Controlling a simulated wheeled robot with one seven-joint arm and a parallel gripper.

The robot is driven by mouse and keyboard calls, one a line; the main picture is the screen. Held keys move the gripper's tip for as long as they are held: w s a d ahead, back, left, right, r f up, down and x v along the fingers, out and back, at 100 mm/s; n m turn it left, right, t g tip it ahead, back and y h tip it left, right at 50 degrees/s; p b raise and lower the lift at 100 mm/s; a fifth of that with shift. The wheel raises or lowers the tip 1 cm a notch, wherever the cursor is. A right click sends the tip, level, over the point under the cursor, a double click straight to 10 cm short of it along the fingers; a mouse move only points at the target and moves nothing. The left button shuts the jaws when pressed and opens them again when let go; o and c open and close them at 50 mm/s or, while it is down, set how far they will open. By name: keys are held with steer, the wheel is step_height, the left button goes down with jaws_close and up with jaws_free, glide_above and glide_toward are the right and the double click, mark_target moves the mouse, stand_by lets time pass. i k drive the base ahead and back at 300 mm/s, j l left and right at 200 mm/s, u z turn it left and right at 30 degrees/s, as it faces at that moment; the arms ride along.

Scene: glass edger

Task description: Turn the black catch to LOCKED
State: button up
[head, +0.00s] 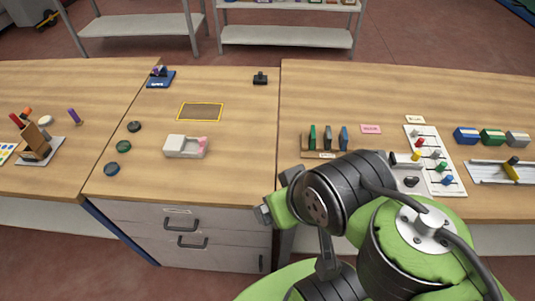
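A small black part (411,181) sits on a pale plate (409,172) on the right-hand bench, close to my arm. It may be the black catch, but it is too small to tell for sure or to read which way it is turned. No LOCKED marking is readable. My arm is folded in the lower right of the head view, and its links reach in front of the bench edge near the plate. My gripper's fingers cannot be made out. Nothing of mine is seen touching the black part.
A slider board with coloured knobs (436,161) stands right of the plate. A rack with coloured upright pieces (318,147) is to the left. Coloured boxes (493,138) and a pale rail (490,173) lie farther right. A drawer unit (225,238) is under the middle bench, which has clear room.

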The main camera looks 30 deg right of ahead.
mark_target(410, 182)
steer(key=z, duration=1.95)
steer(key=k+l, duration=0.05)
